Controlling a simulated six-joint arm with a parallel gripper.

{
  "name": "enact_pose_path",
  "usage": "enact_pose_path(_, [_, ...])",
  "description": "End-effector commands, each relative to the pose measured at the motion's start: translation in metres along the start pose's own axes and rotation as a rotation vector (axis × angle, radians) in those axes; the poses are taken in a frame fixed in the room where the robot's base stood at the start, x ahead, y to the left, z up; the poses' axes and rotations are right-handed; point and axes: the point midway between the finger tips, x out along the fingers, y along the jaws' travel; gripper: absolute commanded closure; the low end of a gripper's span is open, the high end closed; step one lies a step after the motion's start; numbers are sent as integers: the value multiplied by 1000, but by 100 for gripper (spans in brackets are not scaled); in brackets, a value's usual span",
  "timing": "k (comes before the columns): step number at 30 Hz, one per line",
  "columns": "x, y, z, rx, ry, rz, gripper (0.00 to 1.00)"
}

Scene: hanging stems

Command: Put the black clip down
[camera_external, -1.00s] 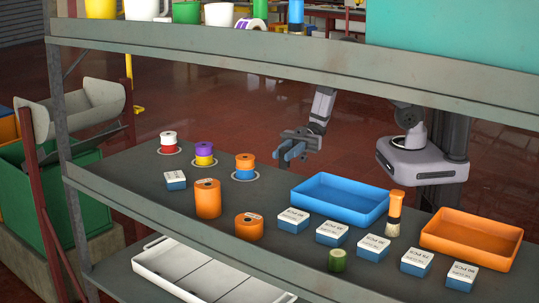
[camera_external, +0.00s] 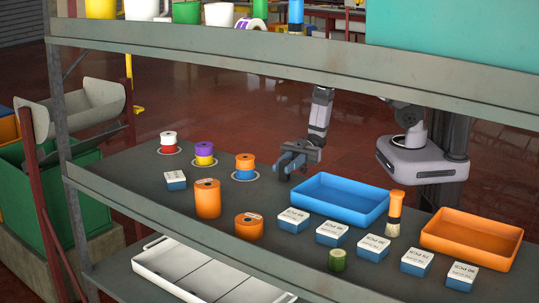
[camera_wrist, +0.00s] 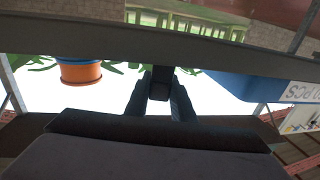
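My gripper (camera_external: 290,166) is low over the grey shelf, between the orange-and-blue spool (camera_external: 245,166) and the blue tray (camera_external: 342,200). In the wrist view, a small dark block, which looks like the black clip (camera_wrist: 161,76), sits between the two fingers of my gripper (camera_wrist: 160,92). The fingers appear shut on it. The clip is too small to make out clearly in the external view. I cannot tell whether it touches the shelf.
Spools with red (camera_external: 169,145) and purple (camera_external: 204,153) stand on round marks at the left. Orange rolls (camera_external: 207,199), several white-and-blue boxes (camera_external: 293,220), a brush (camera_external: 394,213) and an orange tray (camera_external: 470,240) stand nearby. The upper shelf (camera_external: 300,70) passes overhead.

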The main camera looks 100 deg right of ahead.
Motion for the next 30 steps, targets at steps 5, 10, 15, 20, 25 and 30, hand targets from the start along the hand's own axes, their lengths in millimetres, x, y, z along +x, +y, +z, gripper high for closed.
enact_pose_path(5, [0, 0, 0, 0, -1, 0, 59])
enact_pose_path(10, [0, 0, 0, 0, -1, 0, 59])
enact_pose_path(15, [-5, 1, 0, 0, -1, 2, 59])
enact_pose_path(20, [-23, 2, 2, 0, -1, 5, 59])
enact_pose_path(25, [-46, 0, 1, -2, -1, 4, 59])
enact_pose_path(30, [-64, -2, -1, -1, 0, 2, 59])
